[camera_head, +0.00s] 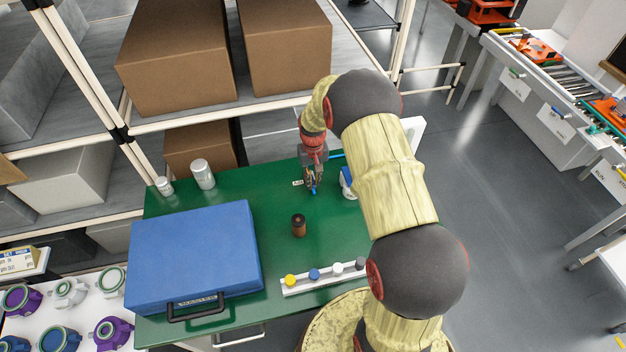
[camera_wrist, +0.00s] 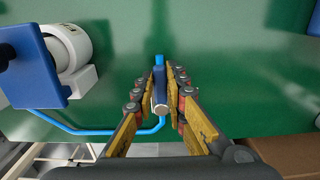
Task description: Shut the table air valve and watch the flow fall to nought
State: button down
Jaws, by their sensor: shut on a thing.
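The table air valve shows in the wrist view as a blue lever (camera_wrist: 159,84) with a round metal end, between my fingers. My gripper (camera_wrist: 161,85) is shut on this lever, which lies lengthwise between the yellow finger pads. Blue tubing (camera_wrist: 85,130) runs from the valve to the left. A white round flow meter (camera_wrist: 72,45) with a blue plate stands there; its reading is not visible. In the head view my gripper (camera_head: 313,186) points down at the green table's back part, with the meter (camera_head: 347,182) just to its right, partly hidden by my arm.
A blue case (camera_head: 195,255) covers the left of the green table (camera_head: 270,215). A brown cylinder (camera_head: 299,225) stands in front of my gripper. A rack with coloured knobs (camera_head: 325,277) lies at the front edge. Two metal cans (camera_head: 203,174) stand back left, below shelves with cardboard boxes (camera_head: 180,55).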

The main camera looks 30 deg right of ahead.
dwell(0.4)
jog(key=m, duration=0.1)
jog(key=a+m, duration=0.1)
jog(key=m, duration=0.1)
jog(key=w+m, duration=0.1)
jog(key=shift+a+m, duration=0.35)
jog(key=shift+m, duration=0.05)
jog(key=m, duration=0.2)
jog(key=w+a+m, duration=0.1)
jog(key=m, duration=0.1)
jog(key=shift+w+a, duration=0.1)
jog(key=shift+w, duration=0.1)
jog(key=m, duration=0.1)
jog(key=w+m, duration=0.1)
jog(key=m, duration=0.1)
jog(key=w+m, duration=0.1)
jog(key=m, duration=0.1)
jog(key=shift+a, duration=0.25)
jog(key=shift+w+m, duration=0.4)
jog(key=shift+m, duration=0.55)
jog(key=shift+w+m, duration=0.35)
jog(key=shift+m, duration=0.6)
jog(key=c, duration=1.9)
grip_release()
jog(key=shift+o, duration=0.5)
